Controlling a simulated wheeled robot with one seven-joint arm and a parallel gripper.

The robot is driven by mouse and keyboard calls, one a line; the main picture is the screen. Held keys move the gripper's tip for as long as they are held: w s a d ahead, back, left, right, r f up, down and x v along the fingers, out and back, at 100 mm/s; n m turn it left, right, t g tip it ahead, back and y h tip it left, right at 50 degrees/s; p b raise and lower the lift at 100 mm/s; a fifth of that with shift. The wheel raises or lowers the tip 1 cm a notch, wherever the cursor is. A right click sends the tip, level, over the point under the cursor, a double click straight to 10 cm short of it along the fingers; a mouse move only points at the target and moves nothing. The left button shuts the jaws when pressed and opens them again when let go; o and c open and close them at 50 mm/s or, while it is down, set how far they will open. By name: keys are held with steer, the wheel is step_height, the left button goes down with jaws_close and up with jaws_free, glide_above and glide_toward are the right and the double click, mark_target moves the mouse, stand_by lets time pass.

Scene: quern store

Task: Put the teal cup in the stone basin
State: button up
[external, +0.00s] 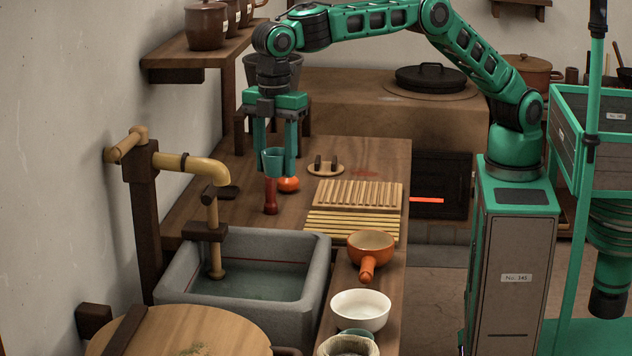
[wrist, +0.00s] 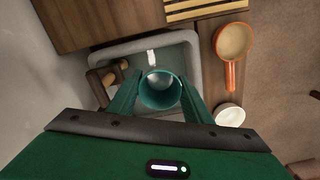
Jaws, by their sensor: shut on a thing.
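The teal cup (external: 274,162) is held upright between the fingers of my gripper (external: 276,168). In the wrist view the teal cup (wrist: 160,92) sits between both green fingertips, its open mouth facing the camera. The grey stone basin (external: 318,265) stands at the lower left in the external view, with shallow water inside. In the wrist view the stone basin (wrist: 192,50) lies below the cup, and the cup covers part of its inside. The cup is in the air, well above the basin and counter.
A wooden spout (external: 190,166) reaches over the basin's left side. A dark red bottle-like item (external: 271,196) and a red round item (external: 288,184) stand on the counter (external: 225,165). A slatted rack (external: 358,194), an orange pan (external: 371,247) and a white bowl (external: 360,310) line the right side.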

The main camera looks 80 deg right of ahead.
mark_target(274, 295)
steer(key=a+f, duration=0.1)
steer(key=f, duration=1.7)
steer(key=a+f, duration=0.1)
steer(key=f, duration=0.8)
steer(key=shift+w+a+f, duration=0.15)
steer(key=shift+w+a, duration=0.15)
steer(key=shift+w, duration=0.05)
steer(key=shift+f, duration=0.1)
steer(key=o, duration=1.2)
steer(key=shift+c, duration=0.2)
step_height(274, 295, up, 12)
